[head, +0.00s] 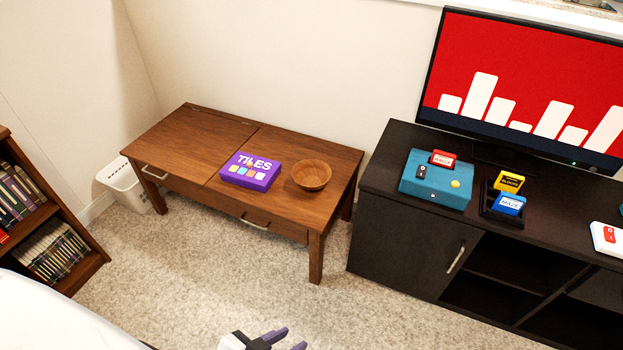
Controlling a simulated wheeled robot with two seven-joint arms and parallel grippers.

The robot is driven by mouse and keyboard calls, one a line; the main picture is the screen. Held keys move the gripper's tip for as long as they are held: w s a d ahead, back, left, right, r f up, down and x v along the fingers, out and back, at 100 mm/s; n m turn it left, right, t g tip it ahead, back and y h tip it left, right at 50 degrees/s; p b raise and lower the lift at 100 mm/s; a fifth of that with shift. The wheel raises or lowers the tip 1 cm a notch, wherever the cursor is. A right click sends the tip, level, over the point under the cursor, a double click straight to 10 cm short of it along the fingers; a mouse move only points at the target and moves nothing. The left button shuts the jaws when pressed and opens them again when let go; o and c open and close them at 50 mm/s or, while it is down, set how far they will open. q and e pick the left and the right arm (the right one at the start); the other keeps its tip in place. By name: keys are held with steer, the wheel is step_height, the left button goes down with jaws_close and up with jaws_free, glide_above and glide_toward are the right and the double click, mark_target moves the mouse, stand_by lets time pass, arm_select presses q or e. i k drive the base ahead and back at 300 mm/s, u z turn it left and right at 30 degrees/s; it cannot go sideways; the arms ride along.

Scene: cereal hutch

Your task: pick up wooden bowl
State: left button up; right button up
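The wooden bowl (312,175) is round, brown and upright. It stands on the right part of the brown wooden table (185,140), to the right of a purple box marked TILES (250,171). My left gripper (286,341) shows at the bottom edge of the head view, well in front of the table and apart from the bowl. Its two purple-tipped fingers are spread apart, with nothing seen between them. Part of it is cut off by the picture edge. My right gripper is not in view.
A black cabinet (405,240) stands right of the table, bearing a screen (530,85), a teal console (436,180) and game cartridges. A bookshelf (45,225) is at the left, a white bin (122,185) beside the table. Carpet (220,270) in front of the table is clear.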

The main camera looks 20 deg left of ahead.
mark_target(310, 174)
steer(key=k, duration=0.5)
steer(key=u, duration=0.85)
steer(key=i, duration=0.4)
steer(key=u, duration=0.8)
steer(key=i, duration=1.5)
steer(key=z, duration=0.6)
